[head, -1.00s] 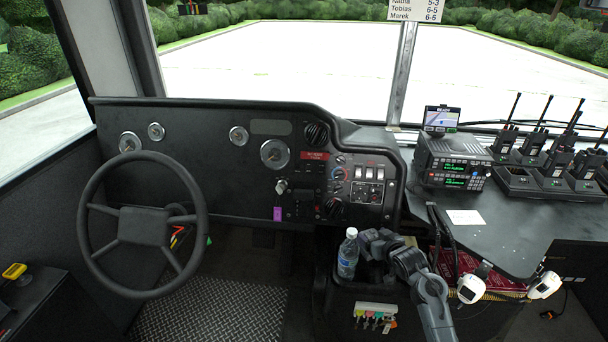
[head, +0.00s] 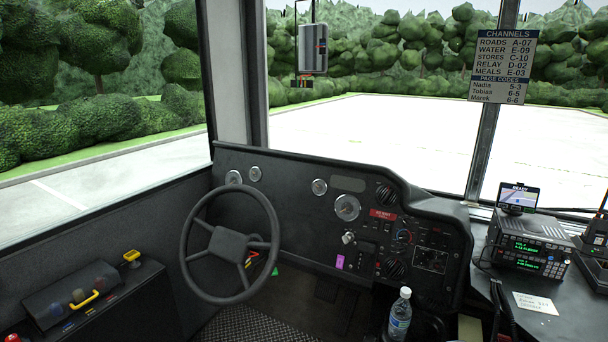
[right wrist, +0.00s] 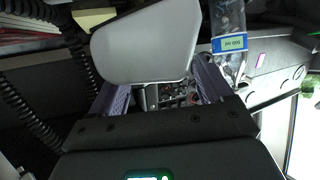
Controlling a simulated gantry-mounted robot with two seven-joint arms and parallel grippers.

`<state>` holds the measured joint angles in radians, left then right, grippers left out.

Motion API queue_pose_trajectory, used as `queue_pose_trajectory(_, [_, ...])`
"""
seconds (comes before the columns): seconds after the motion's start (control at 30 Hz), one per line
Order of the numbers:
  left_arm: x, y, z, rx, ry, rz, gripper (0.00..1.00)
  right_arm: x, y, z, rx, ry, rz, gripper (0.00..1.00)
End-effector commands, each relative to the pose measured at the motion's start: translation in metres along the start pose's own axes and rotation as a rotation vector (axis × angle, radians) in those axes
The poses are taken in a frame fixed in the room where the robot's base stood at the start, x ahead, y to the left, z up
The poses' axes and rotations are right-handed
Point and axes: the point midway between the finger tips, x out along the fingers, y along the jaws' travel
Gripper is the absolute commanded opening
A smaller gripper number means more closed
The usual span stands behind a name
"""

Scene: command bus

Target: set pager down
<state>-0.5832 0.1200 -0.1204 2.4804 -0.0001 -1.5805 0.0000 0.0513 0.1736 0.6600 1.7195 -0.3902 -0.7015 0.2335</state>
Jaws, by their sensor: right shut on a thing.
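In the right wrist view my right gripper (right wrist: 165,88) shows its two ridged lilac-grey fingers, one on each side of a light grey, rounded thing that partly covers them. I take this thing for the pager (right wrist: 145,45). It is held in the air; its face is turned from view. The gripper is shut on it. Keys or small tags show blurred beneath, between the fingers. Neither gripper shows in the head view now.
A water bottle (head: 400,318) stands upright by the dashboard; it also shows close beside the pager in the right wrist view (right wrist: 229,42). A radio (head: 524,243) and a paper note (head: 535,303) are on the right desk. Coiled cords (right wrist: 85,60) hang nearby.

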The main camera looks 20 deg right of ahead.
Motion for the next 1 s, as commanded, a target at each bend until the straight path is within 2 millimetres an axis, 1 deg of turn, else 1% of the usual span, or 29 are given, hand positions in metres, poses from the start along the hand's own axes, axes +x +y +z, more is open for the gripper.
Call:
queue_pose_trajectory(0.17, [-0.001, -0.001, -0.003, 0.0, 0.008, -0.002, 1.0, 0.001, -0.038, 0.006, -0.03, 0.007, -0.06, 0.0])
queue_pose_trajectory(0.27, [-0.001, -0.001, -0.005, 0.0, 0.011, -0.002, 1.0, 0.0, -0.066, 0.013, -0.048, 0.005, -0.096, 0.0])
queue_pose_trajectory(0.37, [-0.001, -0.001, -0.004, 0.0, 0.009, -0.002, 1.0, -0.003, -0.101, 0.019, -0.068, 0.006, -0.138, 0.0])
queue_pose_trajectory(0.47, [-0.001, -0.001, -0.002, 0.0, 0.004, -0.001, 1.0, -0.011, -0.146, 0.026, -0.092, 0.006, -0.189, 0.0])
queue_pose_trajectory(0.5, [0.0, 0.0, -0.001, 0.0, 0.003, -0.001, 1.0, -0.015, -0.166, 0.03, -0.101, 0.006, -0.211, 0.0])
queue_pose_trajectory(0.6, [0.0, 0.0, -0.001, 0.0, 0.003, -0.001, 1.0, -0.031, -0.218, 0.038, -0.128, 0.007, -0.266, 0.0])
queue_pose_trajectory(0.7, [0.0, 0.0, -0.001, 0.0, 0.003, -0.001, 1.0, -0.048, -0.257, 0.045, -0.146, 0.008, -0.305, 0.0])
queue_pose_trajectory(0.8, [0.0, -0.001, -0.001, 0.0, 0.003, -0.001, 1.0, -0.062, -0.286, 0.05, -0.16, 0.007, -0.333, 0.0])
queue_pose_trajectory(0.9, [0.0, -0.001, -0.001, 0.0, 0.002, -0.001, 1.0, -0.077, -0.311, 0.053, -0.171, 0.007, -0.355, 0.0])
queue_pose_trajectory(1.0, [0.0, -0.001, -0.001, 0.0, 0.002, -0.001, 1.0, -0.089, -0.329, 0.054, -0.178, 0.008, -0.371, 0.0])
